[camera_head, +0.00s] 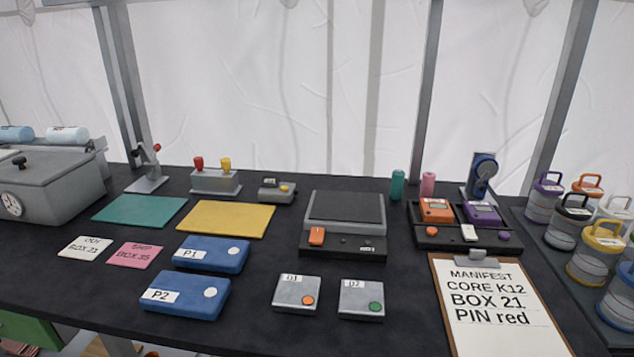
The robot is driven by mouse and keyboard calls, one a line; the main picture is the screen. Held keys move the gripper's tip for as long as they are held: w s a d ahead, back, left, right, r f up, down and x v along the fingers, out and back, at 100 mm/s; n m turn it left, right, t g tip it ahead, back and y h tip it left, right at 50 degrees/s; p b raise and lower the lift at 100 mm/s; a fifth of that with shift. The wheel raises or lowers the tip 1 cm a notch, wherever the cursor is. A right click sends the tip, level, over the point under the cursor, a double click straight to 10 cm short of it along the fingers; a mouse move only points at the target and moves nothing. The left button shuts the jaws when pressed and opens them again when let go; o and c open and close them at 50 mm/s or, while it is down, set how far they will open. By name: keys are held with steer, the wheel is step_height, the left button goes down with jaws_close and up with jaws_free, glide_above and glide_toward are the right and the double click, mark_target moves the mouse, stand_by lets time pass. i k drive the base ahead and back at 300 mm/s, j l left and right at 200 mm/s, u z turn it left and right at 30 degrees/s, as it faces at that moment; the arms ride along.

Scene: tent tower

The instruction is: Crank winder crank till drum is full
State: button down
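A blue round device (484,170) on a grey upright plate stands at the back right of the black table. It looks most like the winder with its crank, but its handle is too small to make out, and I cannot tell how full a drum is. A grey stand with a tilted arm and a red knob (147,170) stands at the back left. My gripper is not in view.
A black tray (447,243) with orange and purple devices sits in front of the blue device. A clipboard (500,310) lies nearer. Lidded jars (601,242) stand at the right. Blue boxes (185,295), mats (226,219) and a grey-topped device (343,247) fill the middle and left.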

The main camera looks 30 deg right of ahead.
mark_target(486, 169)
steer(key=z, duration=1.65)
